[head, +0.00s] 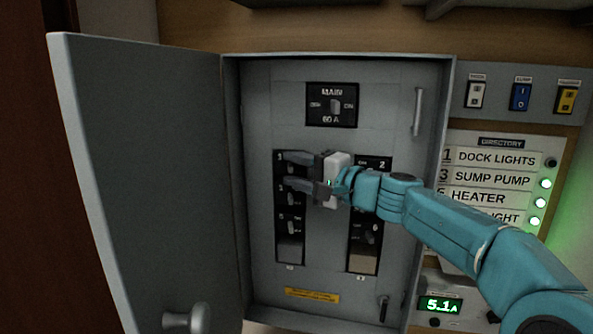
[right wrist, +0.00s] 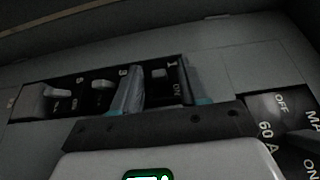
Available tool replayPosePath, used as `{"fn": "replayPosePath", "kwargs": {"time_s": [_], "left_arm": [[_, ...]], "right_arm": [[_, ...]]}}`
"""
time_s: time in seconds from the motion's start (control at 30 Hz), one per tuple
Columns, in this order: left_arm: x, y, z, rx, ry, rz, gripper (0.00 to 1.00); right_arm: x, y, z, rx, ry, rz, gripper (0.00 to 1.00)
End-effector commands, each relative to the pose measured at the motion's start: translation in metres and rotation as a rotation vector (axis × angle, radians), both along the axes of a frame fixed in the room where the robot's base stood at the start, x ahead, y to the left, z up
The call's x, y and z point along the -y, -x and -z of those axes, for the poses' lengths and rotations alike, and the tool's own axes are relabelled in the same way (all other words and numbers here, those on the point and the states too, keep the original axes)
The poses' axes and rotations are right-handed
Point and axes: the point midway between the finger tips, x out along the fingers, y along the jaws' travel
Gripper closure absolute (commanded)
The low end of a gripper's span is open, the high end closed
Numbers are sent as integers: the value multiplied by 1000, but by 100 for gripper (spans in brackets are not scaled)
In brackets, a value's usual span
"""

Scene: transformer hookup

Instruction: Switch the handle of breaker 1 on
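The grey breaker panel (head: 325,240) stands open in the head view. Breaker 1 sits at the top of its left column, mostly hidden there by my right gripper (head: 287,171). That gripper reaches in from the right, its two fingers apart, one above the other. In the right wrist view the breaker 1 handle (right wrist: 159,74) shows between the spread fingers (right wrist: 160,85), beside an ON marking. One finger stands between breakers 1 and 3, the other on the far side of breaker 1. I cannot tell whether either touches the handle. My left gripper is not in view.
Breaker 3 (right wrist: 102,84) and breaker 5 (right wrist: 57,91) are close beside. The MAIN breaker (head: 332,105) is above. The open door (head: 145,180) stands at the left. A directory (head: 493,183) with several lamps and a 5.1 A display (head: 440,305) are at the right.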

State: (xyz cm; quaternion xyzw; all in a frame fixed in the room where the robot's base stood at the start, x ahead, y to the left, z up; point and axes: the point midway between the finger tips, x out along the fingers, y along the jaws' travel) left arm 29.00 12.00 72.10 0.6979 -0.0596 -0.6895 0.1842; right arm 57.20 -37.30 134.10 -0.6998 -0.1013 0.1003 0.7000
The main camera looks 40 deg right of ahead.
Motion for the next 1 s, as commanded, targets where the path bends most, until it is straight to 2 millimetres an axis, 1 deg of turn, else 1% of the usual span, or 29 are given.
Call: {"fn": "replayPosePath", "kwargs": {"time_s": [0.23,0.37,0.47,0.7,0.8,0.9,1.0], "left_arm": [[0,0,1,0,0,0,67],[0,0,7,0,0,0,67],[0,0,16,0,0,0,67],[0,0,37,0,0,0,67],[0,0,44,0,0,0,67],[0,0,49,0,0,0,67],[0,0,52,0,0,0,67]], "right_arm": [[0,1,1,0,0,1,57],[5,12,2,2,3,4,57],[10,31,4,2,2,6,57],[29,94,4,2,4,8,57],[36,117,4,0,3,8,57],[40,135,4,0,2,6,57],[44,148,2,0,1,5,57]]}}
